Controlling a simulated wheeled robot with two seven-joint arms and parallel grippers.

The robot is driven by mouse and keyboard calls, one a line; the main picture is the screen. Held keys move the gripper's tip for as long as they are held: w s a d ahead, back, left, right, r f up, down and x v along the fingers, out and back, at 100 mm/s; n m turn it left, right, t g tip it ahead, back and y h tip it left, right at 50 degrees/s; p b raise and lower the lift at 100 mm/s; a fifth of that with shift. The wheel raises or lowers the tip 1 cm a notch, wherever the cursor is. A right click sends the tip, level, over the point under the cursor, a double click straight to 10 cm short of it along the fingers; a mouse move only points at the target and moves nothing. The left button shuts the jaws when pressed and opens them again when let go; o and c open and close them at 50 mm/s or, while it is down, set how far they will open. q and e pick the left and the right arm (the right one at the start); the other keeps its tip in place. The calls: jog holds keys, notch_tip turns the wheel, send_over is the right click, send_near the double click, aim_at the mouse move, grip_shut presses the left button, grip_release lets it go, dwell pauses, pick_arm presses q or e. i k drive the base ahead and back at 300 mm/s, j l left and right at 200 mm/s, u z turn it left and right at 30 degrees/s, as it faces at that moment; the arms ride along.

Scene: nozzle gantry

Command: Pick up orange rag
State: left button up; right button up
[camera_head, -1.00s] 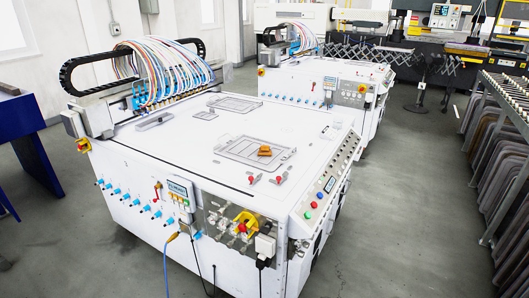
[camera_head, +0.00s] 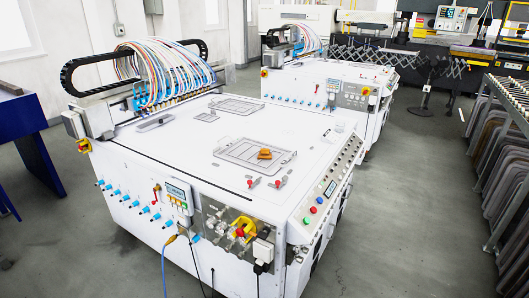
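The orange rag (camera_head: 265,154) is a small folded bundle. It lies on the white top of the near machine (camera_head: 180,170), on the right part of a rectangular grey frame (camera_head: 238,149). Neither of my grippers shows in the head view.
Two small red-knobbed clamps (camera_head: 267,182) are in front of the rag. Hoses and a black cable chain (camera_head: 85,68) rise at the machine's back left. A control panel (camera_head: 325,190) runs along its right edge. Grey floor (camera_head: 400,200) is open to the right, before a rack (camera_head: 508,150).

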aim_at(264, 153)
jog(key=i+l+u, duration=0.1)
jog(key=i+l, duration=0.35)
jog(key=l, duration=0.2)
jog(key=i+l+u, duration=0.15)
jog(key=l, duration=0.2)
jog(key=i+l+u, duration=0.1)
jog(key=i+l, duration=0.35)
jog(key=l, duration=0.25)
jog(key=u, duration=0.05)
